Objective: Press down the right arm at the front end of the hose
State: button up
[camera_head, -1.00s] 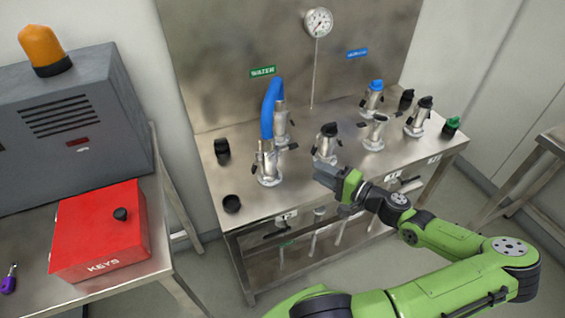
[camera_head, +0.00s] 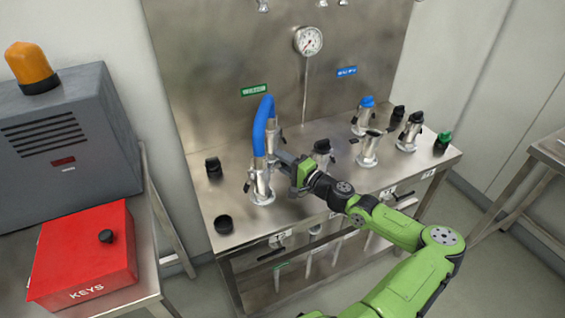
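The blue hose (camera_head: 261,127) arches between two metal couplings on the steel bench, at the left half of the camera view. Its front end sits on the front coupling (camera_head: 261,184), which stands upright near the bench's front left. A small lever arm shows on the coupling's left side; its right arm is hidden or hard to make out behind my gripper. My gripper (camera_head: 279,166) is right beside the coupling, reaching in from the right at about the height of its upper part. The fingers are small and partly merged with the coupling, so I cannot tell whether they touch it.
A capped coupling (camera_head: 322,154) stands just behind and right of my gripper. An open coupling (camera_head: 369,150) and more capped ones stand further right on the bench (camera_head: 232,187). Loose black caps (camera_head: 223,224) lie at the left. A red key box (camera_head: 85,254) is at the lower left.

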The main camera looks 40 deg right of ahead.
grip_shut()
jog(key=shift+f+m, duration=0.1)
jog(key=shift+m, duration=0.2)
jog(key=shift+a+f+m+t, duration=0.1)
jog(key=shift+f+m+t, duration=0.2)
jog(key=shift+m, duration=0.3)
jog(key=shift+f+m+t, duration=0.2)
jog(key=shift+m+t, duration=0.1)
jog(key=shift+m, duration=0.3)
jog(key=shift+w+a+f+m+t+h+p, duration=0.15)
jog(key=shift+f+m+t, duration=0.1)
jog(key=shift+m, duration=0.6)
jog(key=shift+s+a+f+m+t+h+p, duration=0.1)
jog(key=shift+f+m+t+h+p, duration=0.15)
jog(key=shift+m, duration=0.55)
jog(key=shift+w+a+f+m+t+h+p, duration=0.1)
jog(key=shift+f+m+t, duration=0.2)
jog(key=shift+m, duration=0.55)
grip_release()
